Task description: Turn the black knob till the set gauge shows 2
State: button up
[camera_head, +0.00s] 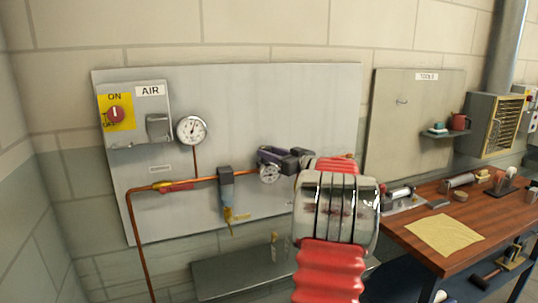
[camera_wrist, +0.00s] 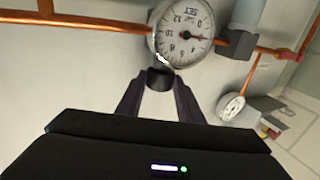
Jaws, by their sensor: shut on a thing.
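The set gauge (camera_wrist: 183,25) is a white dial marked SET, upside down in the wrist view. Its red needle points right, just past the 4 toward lower numbers; the numeral at its tip is hard to read. In the head view the set gauge (camera_head: 268,175) hangs under my gripper (camera_head: 268,157), too small to read. In the wrist view the short black knob (camera_wrist: 160,79) sits between the fingertips of my gripper (camera_wrist: 159,86), which is shut on it. In the head view my gripper hides the knob.
A second gauge (camera_head: 192,130), a red ON switch (camera_head: 115,114) and copper pipe (camera_head: 145,190) are on the grey panel (camera_head: 285,90). A blue-bowled filter (camera_head: 227,187) hangs left of the set gauge. A workbench (camera_head: 410,238) with tools stands right.

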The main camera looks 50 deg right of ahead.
jog(key=shift+w+a+r, duration=0.1)
jog(key=shift+w+r, duration=0.05)
jog(key=shift+r, duration=0.05)
jog(key=o, duration=1.1)
jog(key=shift+f, duration=0.15)
jog(key=shift+c, duration=0.2)
jog(key=s+a, duration=0.1)
jog(key=s, duration=1.2)
jog(key=shift+s+a, duration=0.35)
jog(key=shift+a, duration=0.05)
